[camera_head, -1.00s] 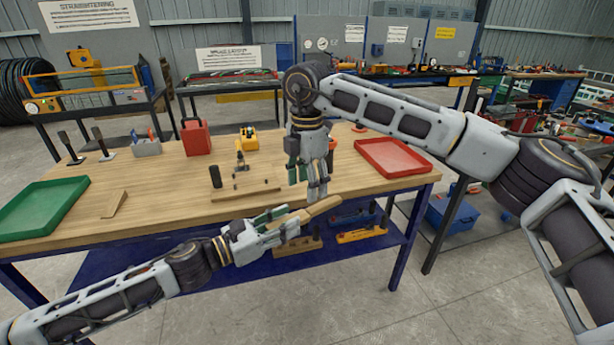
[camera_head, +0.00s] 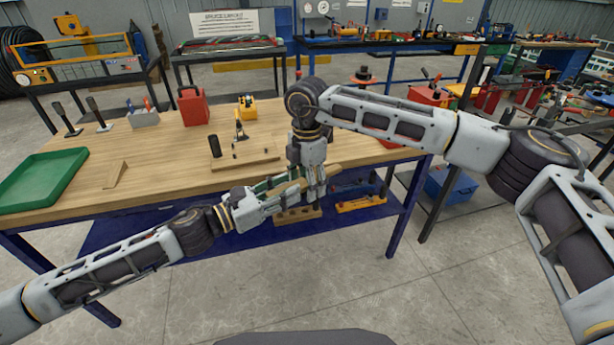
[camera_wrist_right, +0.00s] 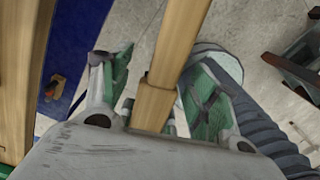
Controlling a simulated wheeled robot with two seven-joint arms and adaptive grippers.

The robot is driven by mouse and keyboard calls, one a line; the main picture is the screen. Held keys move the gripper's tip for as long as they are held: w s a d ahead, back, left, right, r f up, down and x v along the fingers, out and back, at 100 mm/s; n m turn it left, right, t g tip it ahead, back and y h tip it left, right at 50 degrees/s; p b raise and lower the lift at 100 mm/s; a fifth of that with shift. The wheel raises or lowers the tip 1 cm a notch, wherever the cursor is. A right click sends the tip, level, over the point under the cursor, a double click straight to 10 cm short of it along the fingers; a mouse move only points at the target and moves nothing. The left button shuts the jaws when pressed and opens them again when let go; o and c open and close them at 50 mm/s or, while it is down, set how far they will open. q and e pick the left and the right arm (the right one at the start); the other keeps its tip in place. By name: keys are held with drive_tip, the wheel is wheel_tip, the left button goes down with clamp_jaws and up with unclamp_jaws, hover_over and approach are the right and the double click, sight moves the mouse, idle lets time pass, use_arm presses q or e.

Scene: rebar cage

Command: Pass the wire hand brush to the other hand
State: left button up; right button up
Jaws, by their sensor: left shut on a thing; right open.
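The wire hand brush shows as a tan wooden handle (camera_head: 334,173) near the table's front edge in the head view. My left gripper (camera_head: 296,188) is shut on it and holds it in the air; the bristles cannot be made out. My right gripper (camera_head: 316,194) points down from above, right by the left gripper's tips, and hides part of the handle. In the right wrist view the handle (camera_wrist_right: 165,70) runs between the green-padded fingers of the right gripper (camera_wrist_right: 160,88), which stand apart on either side of it.
The wooden table (camera_head: 170,180) lies behind the grippers, with a green tray (camera_head: 40,180) at left. A wooden block with pegs (camera_head: 240,158), a red can (camera_head: 193,106) and a dark cylinder (camera_head: 215,146) stand on it. A blue lower shelf (camera_head: 150,232) holds more tools.

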drive_tip(key=c, duration=1.1)
use_arm(q)
drive_tip(key=o, duration=1.2)
drive_tip(key=shift+c, duration=0.2)
use_arm(e)
drive_tip(key=shift+c, duration=0.5)
use_arm(q)
drive_tip(key=shift+a, duration=0.1)
drive_tip(key=v, duration=1.1)
drive_tip(key=shift+a, duration=0.25)
drive_tip(key=shift+s+a, duration=0.15)
drive_tip(key=shift+s, duration=0.05)
drive_tip(key=shift+f, duration=0.1)
idle(0.3)
